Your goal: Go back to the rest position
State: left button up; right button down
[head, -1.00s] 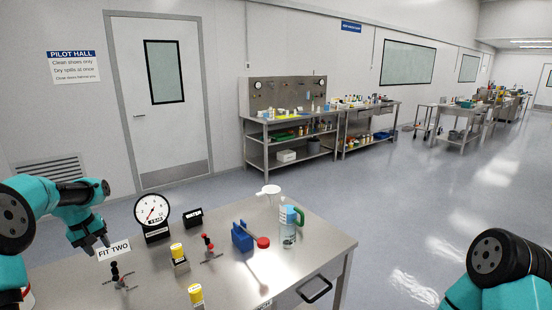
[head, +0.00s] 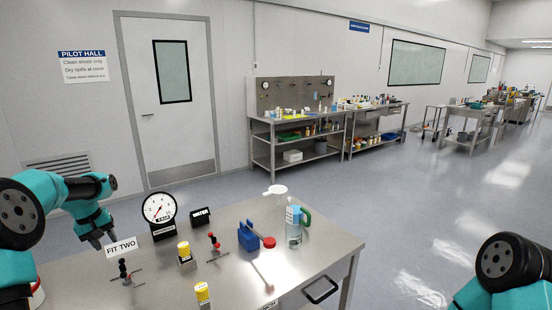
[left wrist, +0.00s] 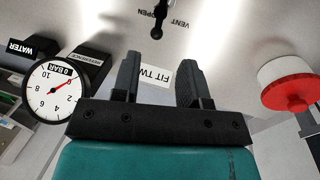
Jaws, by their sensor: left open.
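My left gripper (head: 98,242) is open and empty at the left end of the steel bench (head: 325,237), beside the FIT TWO card (head: 121,247). In the left wrist view its two dark fingers (left wrist: 160,78) stand apart, with part of the card showing between them. My right gripper is out of view; only part of my right arm shows at the lower right of the head view.
A pressure gauge (head: 159,208), a WATER sign (head: 200,216), a black-knobbed valve (head: 123,268), a red-knobbed valve (head: 214,241), yellow-topped pieces (head: 184,248), a blue block (head: 248,236) and a green-handled jug (head: 294,226) stand on the bench. Its right front is mostly clear.

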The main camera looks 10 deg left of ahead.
aim_at(121, 265)
pick_arm(q)
jog(key=f, duration=0.3)
jog(key=w+d+f, duration=0.1)
jog(key=f, duration=0.6)
jog(key=shift+w+d+f, duration=0.2)
jog(key=shift+d+f, duration=0.05)
jog(key=shift+r+m, duration=0.15)
jog(key=shift+m, duration=0.25)
jog(key=shift+w+m+g, duration=0.15)
jog(key=shift+m+g, duration=0.15)
jog(key=shift+m, duration=1.2)
jog(key=shift+n, duration=0.4)
jog(key=shift+n, duration=1.2)
jog(key=shift+r+n, duration=0.15)
jog(key=shift+n, duration=0.15)
jog(key=shift+s+a+r, duration=0.15)
jog(key=shift+s+r, duration=0.05)
jog(key=shift+r, duration=0.7)
jog(key=shift+s+a+r, duration=0.1)
jog(key=shift+s+r, duration=0.05)
jog(key=shift+r, duration=0.8)
jog(key=shift+s+a+r, duration=0.15)
jog(key=shift+s+r, duration=0.05)
jog(key=shift+r, duration=0.7)
jog(key=shift+f, duration=0.1)
